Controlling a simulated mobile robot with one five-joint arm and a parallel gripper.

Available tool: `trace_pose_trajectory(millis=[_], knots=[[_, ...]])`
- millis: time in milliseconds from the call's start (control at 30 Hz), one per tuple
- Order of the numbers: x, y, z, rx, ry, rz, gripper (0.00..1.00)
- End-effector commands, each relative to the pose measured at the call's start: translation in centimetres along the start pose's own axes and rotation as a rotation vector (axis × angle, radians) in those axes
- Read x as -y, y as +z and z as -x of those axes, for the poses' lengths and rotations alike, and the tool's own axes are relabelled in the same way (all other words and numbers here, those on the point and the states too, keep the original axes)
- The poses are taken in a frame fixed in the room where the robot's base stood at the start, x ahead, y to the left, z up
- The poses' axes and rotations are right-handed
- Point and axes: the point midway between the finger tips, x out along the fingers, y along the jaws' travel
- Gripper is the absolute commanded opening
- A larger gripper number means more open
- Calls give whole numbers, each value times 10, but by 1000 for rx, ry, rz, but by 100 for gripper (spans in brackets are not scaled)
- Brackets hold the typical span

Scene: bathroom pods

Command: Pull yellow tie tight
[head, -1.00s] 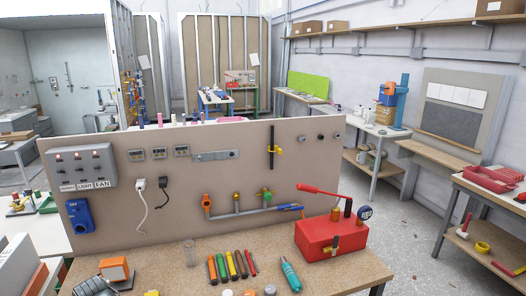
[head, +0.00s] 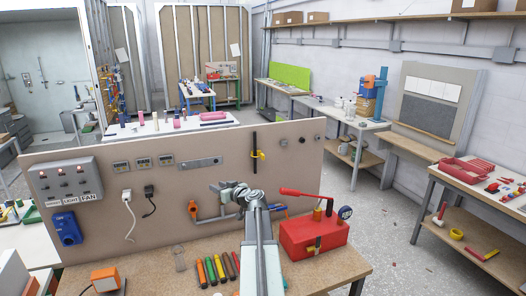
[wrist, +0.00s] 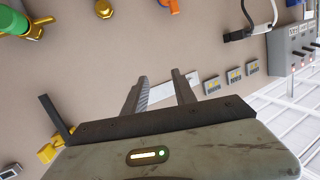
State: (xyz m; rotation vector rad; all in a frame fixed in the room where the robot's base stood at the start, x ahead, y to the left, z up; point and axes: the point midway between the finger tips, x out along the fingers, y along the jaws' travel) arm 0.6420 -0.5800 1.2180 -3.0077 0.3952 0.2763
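The yellow tie (head: 258,154) sits around a black upright bar or cable (head: 254,142) on the upper right of the tan panel. In the wrist view the yellow tie (wrist: 47,152) is at the lower left beside the black strip (wrist: 56,115), partly hidden by my gripper's body. My gripper (head: 232,188) is raised in front of the panel, left of and below the tie in the head view. In the wrist view its two fingers (wrist: 160,80) are apart, with nothing held between them. A grey metal plate (wrist: 180,89) on the panel shows behind the fingers.
The tan panel (head: 100,220) carries a grey switch box (head: 70,180), a blue socket (head: 67,229), plugs and pipe valves.

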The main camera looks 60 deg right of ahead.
Motion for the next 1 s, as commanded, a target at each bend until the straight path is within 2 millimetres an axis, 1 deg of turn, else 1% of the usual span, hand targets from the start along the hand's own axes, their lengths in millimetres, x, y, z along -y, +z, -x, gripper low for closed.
trace_pose_trajectory(millis=[33, 67, 100, 200, 267, 300, 400, 567, 667, 900, 1000], knots=[[-57, -23, 22, -59, 93, 5, 33], [-84, -32, 35, -90, 142, 9, 33], [-115, -41, 52, -123, 202, 16, 33], [-170, -54, 86, -176, 312, 27, 33], [-188, -58, 98, -193, 351, 30, 33], [-195, -59, 104, -200, 367, 31, 33], [-201, -60, 108, -205, 382, 34, 33], [-202, -60, 102, -204, 379, 34, 33], [-207, -63, 90, -204, 377, 34, 33], [-223, -72, 48, -204, 375, 34, 33], [-226, -75, 37, -203, 374, 34, 33]])
